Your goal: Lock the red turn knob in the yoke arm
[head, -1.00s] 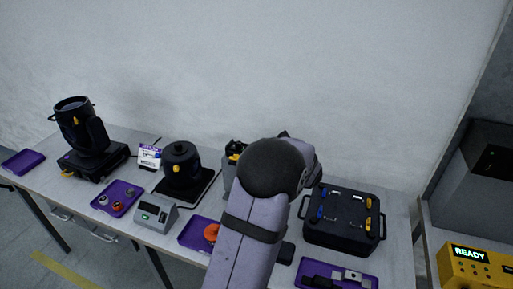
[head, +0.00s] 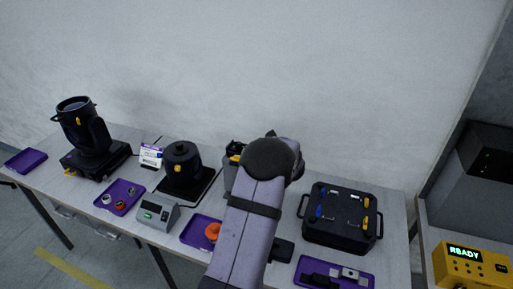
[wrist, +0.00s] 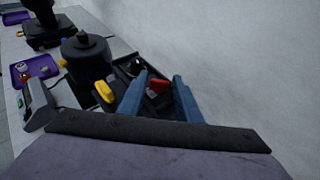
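The red turn knob (wrist: 158,86) shows in the wrist view, on dark equipment beside the grey-black fixture, and lies between the two blue fingers of my gripper (wrist: 161,80). The fingers stand apart, with visible gaps to the knob, so my gripper is open. I cannot tell how far the knob lies beyond the fingertips. A yellow knob or lever (wrist: 103,92) sits to the left of the fingers. In the head view my arm covers the gripper and the red knob; only part of the dark fixture with yellow (head: 235,152) shows behind it.
A black can unit (head: 182,160) and a taller moving light (head: 84,128) stand to the left. A grey meter box (head: 157,213), purple trays (head: 117,207) and a black case (head: 340,238) also occupy the bench. The wall is close behind.

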